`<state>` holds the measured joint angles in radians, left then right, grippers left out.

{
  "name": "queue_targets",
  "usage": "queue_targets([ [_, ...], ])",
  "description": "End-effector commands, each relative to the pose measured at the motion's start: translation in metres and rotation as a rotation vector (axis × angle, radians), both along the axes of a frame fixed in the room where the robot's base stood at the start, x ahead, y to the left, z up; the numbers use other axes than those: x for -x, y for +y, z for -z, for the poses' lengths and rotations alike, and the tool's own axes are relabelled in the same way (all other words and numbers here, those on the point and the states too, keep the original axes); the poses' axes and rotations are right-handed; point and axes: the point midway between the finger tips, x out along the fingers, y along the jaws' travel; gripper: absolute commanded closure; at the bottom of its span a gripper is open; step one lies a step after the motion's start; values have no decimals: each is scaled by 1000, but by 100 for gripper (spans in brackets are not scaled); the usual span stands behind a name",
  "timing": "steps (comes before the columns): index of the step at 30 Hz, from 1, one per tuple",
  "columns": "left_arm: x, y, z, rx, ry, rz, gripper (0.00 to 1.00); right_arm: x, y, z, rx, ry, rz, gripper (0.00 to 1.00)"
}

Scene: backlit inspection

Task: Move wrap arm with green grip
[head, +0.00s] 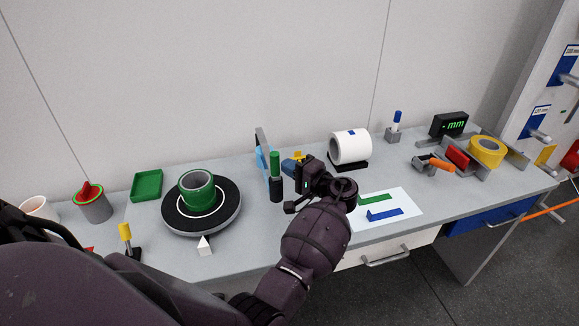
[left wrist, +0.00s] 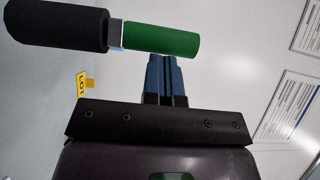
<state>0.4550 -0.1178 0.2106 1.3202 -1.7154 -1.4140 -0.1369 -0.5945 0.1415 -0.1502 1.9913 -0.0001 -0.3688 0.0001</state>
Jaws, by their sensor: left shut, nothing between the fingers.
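The green grip (head: 275,163) stands upright above a black cylinder (head: 277,190) near the middle of the bench. In the left wrist view the green grip (left wrist: 162,40) lies across the top, joined by a short grey piece to the black cylinder (left wrist: 55,25). My left gripper (head: 289,165) is just right of the grip, its blue fingers pointing at it. The fingers (left wrist: 165,62) are shut and empty, their tips close against the grip's side; I cannot tell whether they touch. The rest of the wrap arm is not clearly seen. My right gripper is not in view.
Left of the grip, a round black turntable (head: 226,220) carries a green roll (head: 196,189); a green tray (head: 147,185) lies behind it. A light-blue piece (head: 262,166) stands behind the grip. A white roll (head: 351,146) and a white sheet (head: 407,208) are right.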

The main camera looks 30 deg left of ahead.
Motion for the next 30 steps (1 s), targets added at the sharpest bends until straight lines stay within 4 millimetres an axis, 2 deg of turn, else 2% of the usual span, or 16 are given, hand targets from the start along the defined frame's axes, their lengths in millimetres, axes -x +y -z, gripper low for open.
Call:
queue_targets([
  [5,8,7,-3,-2,-1,29,100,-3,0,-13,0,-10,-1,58],
  [12,28,23,-4,-3,0,125,100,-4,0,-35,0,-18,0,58],
  [18,47,40,-3,-3,1,212,100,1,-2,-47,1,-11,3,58],
  [25,77,77,-1,-3,1,235,100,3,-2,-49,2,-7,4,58],
  [30,85,90,0,-1,0,236,100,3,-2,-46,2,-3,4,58],
])
